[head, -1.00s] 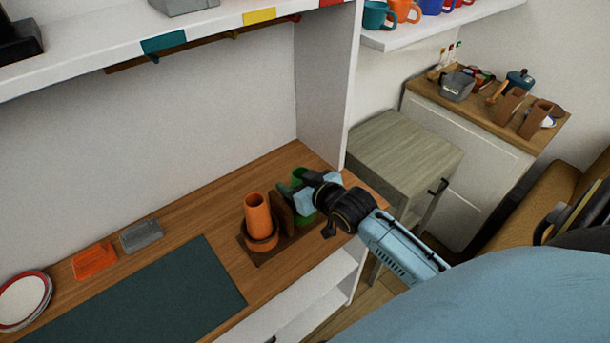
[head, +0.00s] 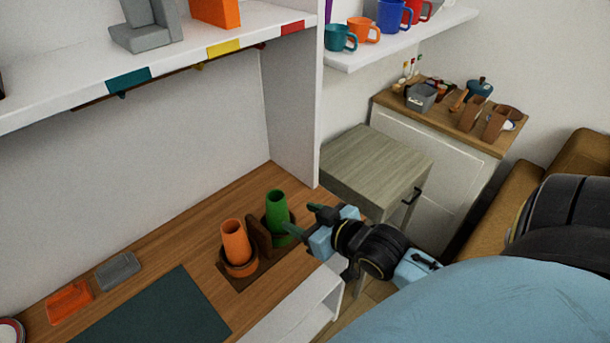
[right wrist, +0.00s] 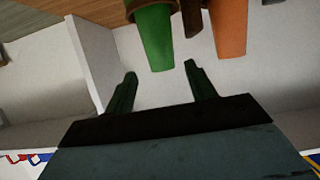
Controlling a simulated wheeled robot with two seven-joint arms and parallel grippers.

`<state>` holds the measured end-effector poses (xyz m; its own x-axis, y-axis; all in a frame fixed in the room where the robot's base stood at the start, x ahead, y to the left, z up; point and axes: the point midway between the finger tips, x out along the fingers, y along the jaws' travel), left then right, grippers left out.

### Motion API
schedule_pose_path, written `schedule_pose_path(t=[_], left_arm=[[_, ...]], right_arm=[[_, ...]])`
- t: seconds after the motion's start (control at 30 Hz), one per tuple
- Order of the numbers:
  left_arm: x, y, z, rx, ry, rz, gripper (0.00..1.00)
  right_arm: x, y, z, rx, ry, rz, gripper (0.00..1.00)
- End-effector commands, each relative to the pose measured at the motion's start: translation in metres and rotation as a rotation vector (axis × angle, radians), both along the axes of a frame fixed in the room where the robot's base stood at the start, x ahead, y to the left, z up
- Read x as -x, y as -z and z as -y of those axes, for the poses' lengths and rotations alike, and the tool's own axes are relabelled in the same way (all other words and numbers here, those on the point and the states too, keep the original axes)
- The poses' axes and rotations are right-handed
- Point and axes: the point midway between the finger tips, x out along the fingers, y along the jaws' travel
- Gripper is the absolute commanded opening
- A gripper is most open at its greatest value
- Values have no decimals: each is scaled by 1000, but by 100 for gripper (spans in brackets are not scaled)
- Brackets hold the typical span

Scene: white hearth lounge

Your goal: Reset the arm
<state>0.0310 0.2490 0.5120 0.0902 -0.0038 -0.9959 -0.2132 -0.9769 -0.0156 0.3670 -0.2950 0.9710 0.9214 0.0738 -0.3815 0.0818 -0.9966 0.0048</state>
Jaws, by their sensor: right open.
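My right gripper (head: 302,222) is in the head view, beside the right side of the green cup (head: 277,208). In the right wrist view its two fingers (right wrist: 160,85) are apart with nothing between them. The green cup (right wrist: 155,35) shows just beyond the fingertips there, clear of them. The green cup and an orange cup (head: 235,240) stand upright in a brown wooden holder (head: 226,281) on the wooden counter. My left gripper is not in view.
A dark green mat (head: 150,315), an orange tray (head: 69,301) and a grey tray (head: 118,270) lie on the counter. A white shelf (head: 180,50) hangs above. A grey-wood side cabinet (head: 375,165) stands behind my right arm. Mugs line the upper right shelf.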

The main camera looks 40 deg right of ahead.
Motion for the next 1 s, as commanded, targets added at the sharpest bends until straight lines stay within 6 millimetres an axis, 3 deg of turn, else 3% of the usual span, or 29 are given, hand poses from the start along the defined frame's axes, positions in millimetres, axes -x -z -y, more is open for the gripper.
schedule_pose_path(t=[0.43, 0.57, 0.8, 1.0], left_arm=[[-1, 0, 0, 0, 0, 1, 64], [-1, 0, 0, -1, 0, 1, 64], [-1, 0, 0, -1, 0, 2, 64], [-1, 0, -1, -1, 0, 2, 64]], right_arm=[[0, 1, -1, 0, 0, -6, 56], [10, 11, -9, 11, 1, -78, 56], [64, 47, -42, 71, -11, -428, 56], [109, 59, -61, 108, -33, -659, 56]])
